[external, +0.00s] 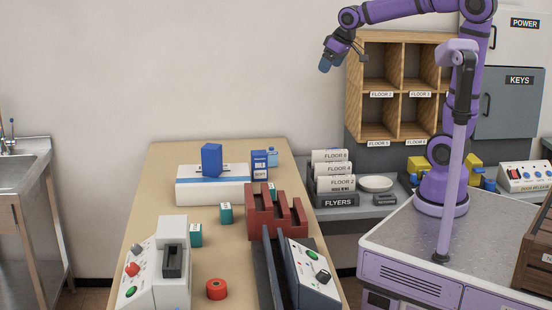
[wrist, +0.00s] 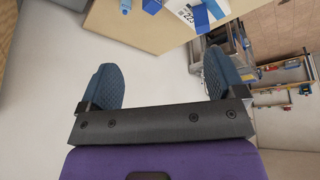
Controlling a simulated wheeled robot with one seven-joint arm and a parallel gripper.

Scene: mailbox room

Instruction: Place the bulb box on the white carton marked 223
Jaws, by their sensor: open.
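A plain blue box (external: 211,160) stands upright on top of the white carton (external: 225,193) with a blue stripe. I take it to be the bulb box, but no lettering on it is readable. In the wrist view the box (wrist: 200,19) and the carton (wrist: 180,8) show at the top edge; the carton's label is only partly readable. A second blue box with a white label (external: 259,164) stands on the table right of the carton. My gripper (external: 328,62) is high above the table, right of and well apart from both boxes. It is open and empty in the wrist view (wrist: 162,76).
A light blue bottle (external: 272,157) stands behind the labelled box. A wooden pigeonhole shelf (external: 376,132) stands close by my gripper. The air above the table is clear.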

